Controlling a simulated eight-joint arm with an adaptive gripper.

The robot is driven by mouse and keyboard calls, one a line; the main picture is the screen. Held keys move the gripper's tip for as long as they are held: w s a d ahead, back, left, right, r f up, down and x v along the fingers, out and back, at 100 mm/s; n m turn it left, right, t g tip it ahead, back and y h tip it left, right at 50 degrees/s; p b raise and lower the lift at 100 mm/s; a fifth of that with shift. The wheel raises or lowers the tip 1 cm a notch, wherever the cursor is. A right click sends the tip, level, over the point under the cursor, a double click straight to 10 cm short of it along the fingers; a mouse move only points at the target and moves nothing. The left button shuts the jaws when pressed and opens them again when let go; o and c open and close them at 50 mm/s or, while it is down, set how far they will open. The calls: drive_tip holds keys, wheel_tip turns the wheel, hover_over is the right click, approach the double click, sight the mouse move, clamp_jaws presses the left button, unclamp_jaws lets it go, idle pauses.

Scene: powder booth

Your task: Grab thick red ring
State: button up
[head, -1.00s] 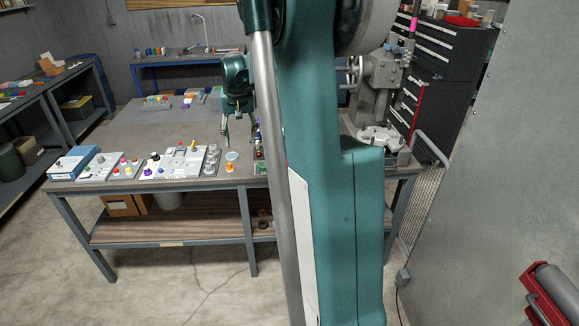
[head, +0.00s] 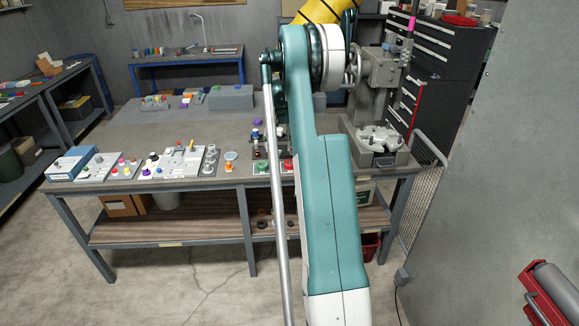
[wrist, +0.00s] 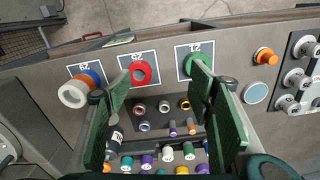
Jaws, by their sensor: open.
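The thick red ring (wrist: 140,73) lies flat on a dark, white-bordered card near the table's edge in the wrist view. My gripper (wrist: 160,82) is open, its two green fingers spread wide. The red ring shows beyond the fingertips, between them and closer to the left one. Nothing is between the fingers. A green ring (wrist: 199,64) lies on the card to the right, partly hidden by the right fingertip. In the head view my arm covers part of this spot, and the fingertips cannot be made out.
A stack of white, orange and blue rings (wrist: 80,89) stands on the left card. A rack (wrist: 155,120) of rings and capped pieces lies below the cards, between the fingers. An orange knob (wrist: 265,56) and pale disc (wrist: 256,93) are right. A grey machine vise (head: 378,140) stands right of my arm.

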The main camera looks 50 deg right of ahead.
drive_tip(key=m, duration=0.1)
approach(289, 162)
drive_tip(key=s+a, duration=0.1)
drive_tip(key=shift+s+a+f, duration=0.15)
drive_tip(key=shift+s+f, duration=0.05)
drive_tip(key=shift+f, duration=0.25)
drive_tip(key=shift+f, duration=1.3)
drive_tip(key=shift+w+f, duration=0.1)
drive_tip(key=shift+f, duration=2.5)
drive_tip(key=c, duration=1.1)
